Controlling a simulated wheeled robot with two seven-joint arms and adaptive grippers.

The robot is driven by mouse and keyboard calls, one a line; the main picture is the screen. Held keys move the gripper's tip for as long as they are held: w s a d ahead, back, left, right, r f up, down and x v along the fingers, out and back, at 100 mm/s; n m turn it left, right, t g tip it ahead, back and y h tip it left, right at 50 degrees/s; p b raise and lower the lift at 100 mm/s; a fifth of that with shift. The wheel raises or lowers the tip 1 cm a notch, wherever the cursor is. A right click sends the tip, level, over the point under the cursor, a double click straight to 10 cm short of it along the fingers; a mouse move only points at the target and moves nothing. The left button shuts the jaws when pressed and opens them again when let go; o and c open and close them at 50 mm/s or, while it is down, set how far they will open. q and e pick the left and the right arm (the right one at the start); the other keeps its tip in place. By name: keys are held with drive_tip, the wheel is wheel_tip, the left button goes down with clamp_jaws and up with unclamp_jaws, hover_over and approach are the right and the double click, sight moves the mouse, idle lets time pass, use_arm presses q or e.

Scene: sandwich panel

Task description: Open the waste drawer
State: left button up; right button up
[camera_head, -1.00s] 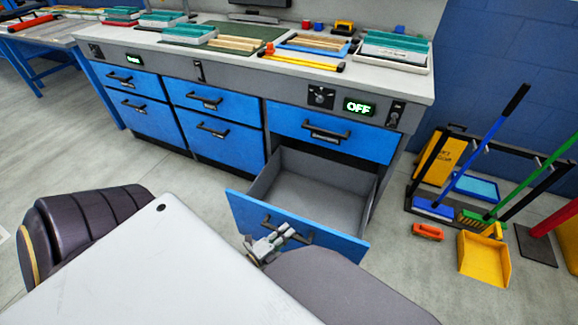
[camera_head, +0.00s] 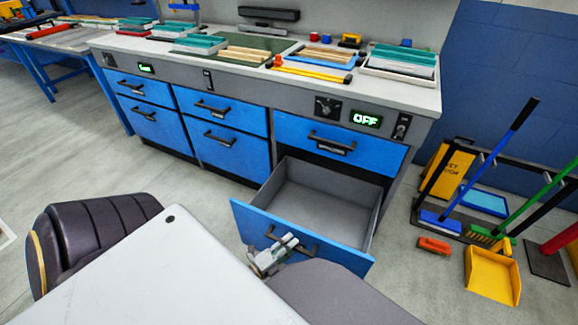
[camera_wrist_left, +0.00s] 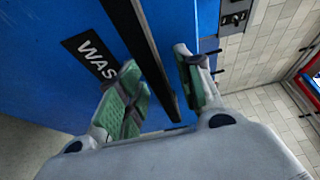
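The waste drawer (camera_head: 352,255) is the lower right drawer of the cabinet. It stands pulled well out, and its grey inside (camera_head: 318,205) looks empty. Its black handle (camera_head: 312,251) is on the blue front. My left gripper (camera_head: 289,243) is at this handle. In the left wrist view, its green-padded fingers (camera_wrist_left: 162,88) are apart, one on each side of the dark handle bar (camera_wrist_left: 150,55), with a gap showing. A black label (camera_wrist_left: 92,52) reading "WAS" is partly hidden by a finger. My right gripper is not in view.
A closed blue drawer (camera_head: 370,150) is above, with several closed ones to the left. Trays and panels lie on the countertop (camera_head: 400,98). A cleaning rack with brooms (camera_head: 490,160), a yellow dustpan (camera_head: 492,275) and an orange brush (camera_head: 434,245) stand at the right.

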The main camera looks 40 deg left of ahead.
use_arm(q)
drive_tip(key=s+a, duration=0.2)
drive_tip(key=s, duration=0.9)
drive_tip(key=shift+s, duration=0.4)
drive_tip(key=shift+s, duration=0.15)
idle(0.4)
